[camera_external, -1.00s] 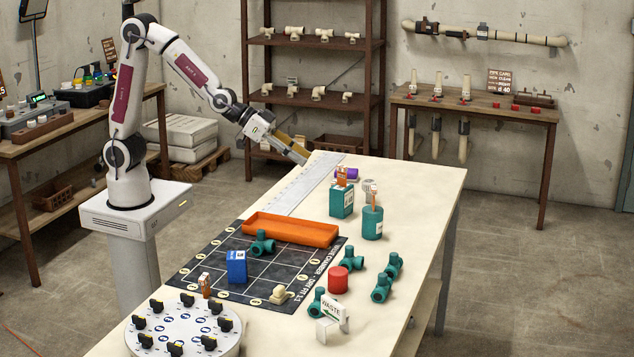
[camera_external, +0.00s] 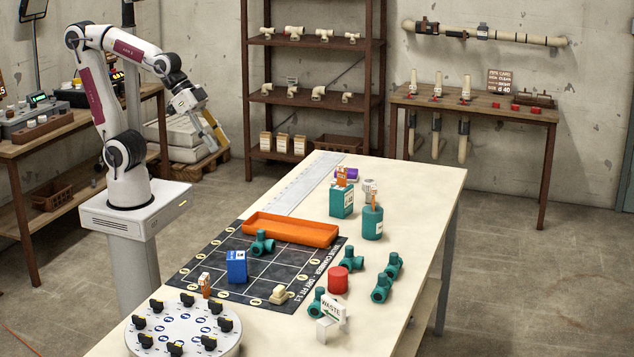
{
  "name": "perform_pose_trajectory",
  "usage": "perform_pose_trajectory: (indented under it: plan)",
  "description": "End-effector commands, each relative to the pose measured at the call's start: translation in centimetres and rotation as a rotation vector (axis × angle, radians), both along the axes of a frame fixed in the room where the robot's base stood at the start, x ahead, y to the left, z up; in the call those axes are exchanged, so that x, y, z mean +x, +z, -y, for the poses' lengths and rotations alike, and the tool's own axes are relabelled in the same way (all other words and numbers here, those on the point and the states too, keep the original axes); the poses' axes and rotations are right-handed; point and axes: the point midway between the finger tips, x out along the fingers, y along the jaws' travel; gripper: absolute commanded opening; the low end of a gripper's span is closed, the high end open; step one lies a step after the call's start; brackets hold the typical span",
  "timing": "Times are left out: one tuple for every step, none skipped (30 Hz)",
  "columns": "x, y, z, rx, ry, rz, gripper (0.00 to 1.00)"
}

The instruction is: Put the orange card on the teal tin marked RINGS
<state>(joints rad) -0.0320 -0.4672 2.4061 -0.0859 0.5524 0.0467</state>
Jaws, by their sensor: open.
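Two teal tins stand on the table's right half: a box-shaped one (camera_external: 342,204) and a round one (camera_external: 372,224). Their labels are too small to read, so I cannot tell which is marked RINGS. An orange card (camera_external: 342,176) stands upright at the top of the box-shaped tin, and another orange card (camera_external: 374,198) at the top of the round tin. A third small orange piece (camera_external: 205,286) stands at the mat's near left edge by the round dial. My gripper (camera_external: 213,145) is open and empty, raised left of the table, well away from the tins.
An orange tray (camera_external: 290,231) and a blue box (camera_external: 237,267) are on the dark grid mat (camera_external: 205,268). Teal pipe fittings (camera_external: 382,288), a red cylinder (camera_external: 338,280) and a WASTE sign (camera_external: 331,307) stand right of it. The table's far right is clear.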

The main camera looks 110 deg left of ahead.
Motion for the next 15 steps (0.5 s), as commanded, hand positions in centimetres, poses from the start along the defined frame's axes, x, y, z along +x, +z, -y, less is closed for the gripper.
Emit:
perform_pose_trajectory:
  plan:
    - [-1.3,0.1,0.1,0.005,-0.007,-0.011,0.4]
    - [-2.1,0.0,0.2,0.008,-0.01,-0.021,0.4]
    - [-3.1,0.0,0.2,0.01,-0.013,-0.034,0.4]
    - [-3.9,-0.1,0.2,0.013,-0.016,-0.045,0.4]
    - [-4.7,-0.2,0.2,0.016,-0.017,-0.056,0.4]
    - [-5.7,-0.3,0.2,0.02,-0.021,-0.069,0.4]
    - [-6.4,-0.4,0.2,0.023,-0.022,-0.078,0.4]
    - [-7.1,-0.5,0.2,0.026,-0.023,-0.088,0.4]
    - [-8.1,-0.7,0.2,0.029,-0.025,-0.101,0.4]
    - [-8.7,-0.8,0.2,0.032,-0.027,-0.109,0.4]
    - [-9.3,-0.9,0.1,0.036,-0.027,-0.117,0.4]
    - [-10.0,-1.0,0.1,0.039,-0.029,-0.128,0.4]
    - [-10.5,-1.1,0.1,0.041,-0.029,-0.133,0.4]
    - [-10.9,-1.1,0.0,0.044,-0.03,-0.139,0.4]
    - [-11.4,-1.3,0.0,0.045,-0.031,-0.146,0.4]
